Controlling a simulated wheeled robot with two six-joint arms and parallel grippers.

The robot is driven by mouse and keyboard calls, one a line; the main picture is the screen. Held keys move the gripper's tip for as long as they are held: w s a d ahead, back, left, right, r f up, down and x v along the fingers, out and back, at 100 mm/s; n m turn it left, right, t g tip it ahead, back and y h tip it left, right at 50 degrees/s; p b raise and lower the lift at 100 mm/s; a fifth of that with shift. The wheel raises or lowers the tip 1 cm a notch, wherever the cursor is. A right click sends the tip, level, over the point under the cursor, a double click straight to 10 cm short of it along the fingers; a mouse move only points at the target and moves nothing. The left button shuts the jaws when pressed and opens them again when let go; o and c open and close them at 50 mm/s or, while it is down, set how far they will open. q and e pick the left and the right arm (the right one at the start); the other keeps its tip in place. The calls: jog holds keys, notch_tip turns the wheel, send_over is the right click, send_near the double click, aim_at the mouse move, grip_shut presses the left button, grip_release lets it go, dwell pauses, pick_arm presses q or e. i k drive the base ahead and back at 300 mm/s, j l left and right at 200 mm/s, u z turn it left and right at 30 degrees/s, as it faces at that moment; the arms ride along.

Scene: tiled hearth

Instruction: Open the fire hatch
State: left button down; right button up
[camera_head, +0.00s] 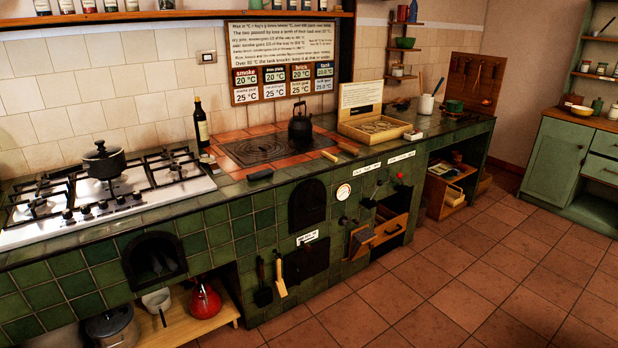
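A black arched hatch (307,205) is set in the green tiled front of the hearth, below the stove top. It looks shut, but its dark surface shows little detail. Below it is a dark square door (306,262) with a small white label (307,238) above it. Which of these is the fire hatch is not readable from the labels; the arched one sits directly under the cooking plate (258,150). Neither of my grippers is in view.
An open arched recess (154,258) is at the left. A shovel (262,284) and brush (280,277) hang beside the square door. An open wooden drawer (390,230) juts out to the right. The tiled floor (450,290) in front is clear.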

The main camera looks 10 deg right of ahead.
aim_at(309, 203)
jog(key=i+l+z, duration=0.35)
jog(key=i, duration=0.45)
jog(key=i+z, duration=0.4)
jog(key=i, duration=0.4)
